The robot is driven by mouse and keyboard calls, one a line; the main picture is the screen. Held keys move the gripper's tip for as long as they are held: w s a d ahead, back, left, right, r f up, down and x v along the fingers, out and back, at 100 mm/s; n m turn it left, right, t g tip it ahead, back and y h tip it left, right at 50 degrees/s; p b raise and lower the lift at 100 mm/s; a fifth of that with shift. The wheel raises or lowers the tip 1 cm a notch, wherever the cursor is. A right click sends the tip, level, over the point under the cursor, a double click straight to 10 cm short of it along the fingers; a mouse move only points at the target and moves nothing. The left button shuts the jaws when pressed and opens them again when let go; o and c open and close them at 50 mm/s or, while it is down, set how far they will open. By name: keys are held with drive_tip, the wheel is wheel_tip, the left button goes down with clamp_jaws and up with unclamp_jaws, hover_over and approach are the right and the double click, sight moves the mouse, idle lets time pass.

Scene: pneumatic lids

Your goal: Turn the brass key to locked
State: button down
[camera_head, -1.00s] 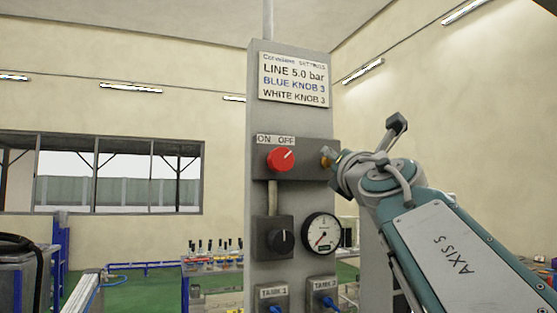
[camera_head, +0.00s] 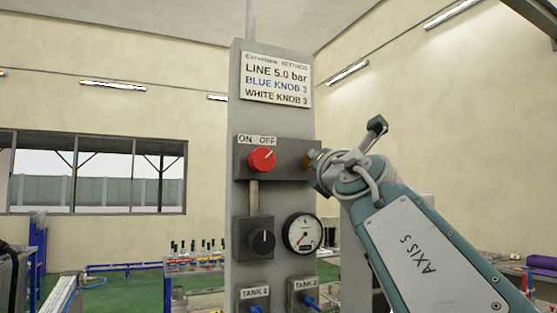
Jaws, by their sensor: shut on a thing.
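The brass key (camera_head: 312,158) shows as a small gold-coloured bit at the right side of the grey switch box, right of the red ON/OFF knob (camera_head: 261,160). My gripper (camera_head: 317,166) reaches in from the right and is shut on the brass key. The gripper and wrist hide most of the key, so its turned angle cannot be told. The red knob's white mark points up and to the right, toward OFF. The box sits on an upright grey panel (camera_head: 243,210).
Below the box are a black knob (camera_head: 262,241), a round gauge (camera_head: 302,233) and two tank fittings with blue parts. A settings sign (camera_head: 276,80) is above. A bench with several bottles (camera_head: 197,252) stands behind. Open air lies left of the panel.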

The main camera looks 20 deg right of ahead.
drive_tip(key=shift+w+f+m+g+h, duration=0.1)
drive_tip(key=shift+f+m+g+h, duration=0.15)
drive_tip(key=shift+m, duration=0.5)
drive_tip(key=shift+w+f+m+g+h, duration=0.1)
drive_tip(key=shift+m+g+h, duration=0.2)
drive_tip(key=shift+m, duration=0.45)
drive_tip(key=c, duration=0.8)
unclamp_jaws()
drive_tip(key=shift+d, duration=0.1)
drive_tip(key=shift+s+r, duration=0.1)
drive_tip(key=shift+r, duration=0.05)
drive_tip(key=shift+s+a, duration=0.1)
drive_tip(key=shift+a, duration=0.1)
drive_tip(key=v, duration=1.2)
